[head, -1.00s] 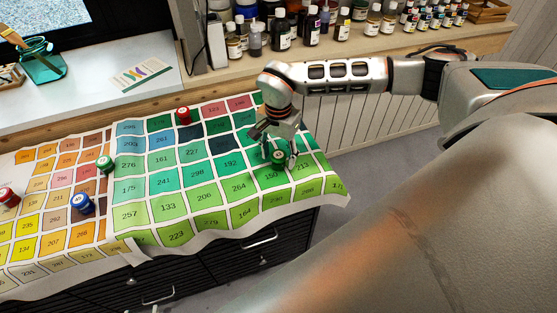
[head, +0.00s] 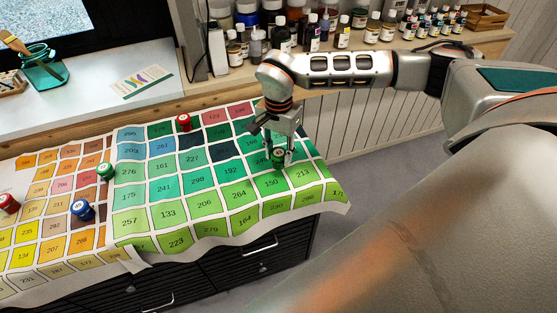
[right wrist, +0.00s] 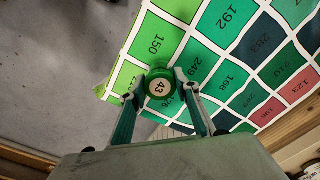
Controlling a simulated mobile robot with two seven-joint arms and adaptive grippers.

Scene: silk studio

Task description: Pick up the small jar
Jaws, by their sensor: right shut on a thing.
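Small jars stand on the numbered colour chart (head: 140,214). My right gripper (head: 280,154) is shut on a small green jar (head: 279,160) near the chart's right side, behind the square marked 150. In the right wrist view the right gripper (right wrist: 160,84) has a finger on each side of the green jar (right wrist: 159,94), whose lid label reads 43. I cannot tell for sure whether its base is clear of the chart. My left gripper is not in view.
Other small jars stand on the chart: red (head: 184,122), green (head: 105,172), blue (head: 82,210) and another red (head: 8,203). A shelf (head: 400,48) with many bottles runs behind. The chart hangs over the black drawer cabinet's (head: 262,258) front edge.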

